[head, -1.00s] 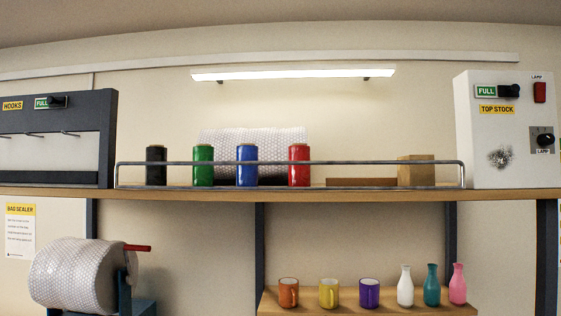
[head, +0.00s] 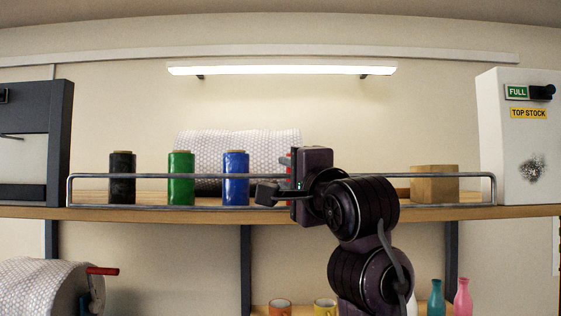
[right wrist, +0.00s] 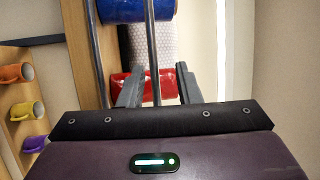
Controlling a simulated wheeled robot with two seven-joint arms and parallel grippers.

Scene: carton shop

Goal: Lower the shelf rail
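The shelf rail (head: 151,176) is a grey metal bar frame standing upright along the front edge of the top shelf. It also shows in the right wrist view (right wrist: 152,50). My right gripper (head: 283,177) is at the rail's middle, in front of the red spool. In the right wrist view my right gripper (right wrist: 159,74) has its fingers apart, with the rail's top bar running between them. I cannot tell whether either finger touches the bar. My left gripper is not in view.
Behind the rail stand black (head: 122,178), green (head: 181,188) and blue (head: 236,190) spools, a red spool (right wrist: 130,84), a bubble-wrap roll (head: 215,145) and a cardboard box (head: 434,186). Mugs (right wrist: 22,111) and vases (head: 462,297) stand below. A white panel (head: 500,150) bounds the right.

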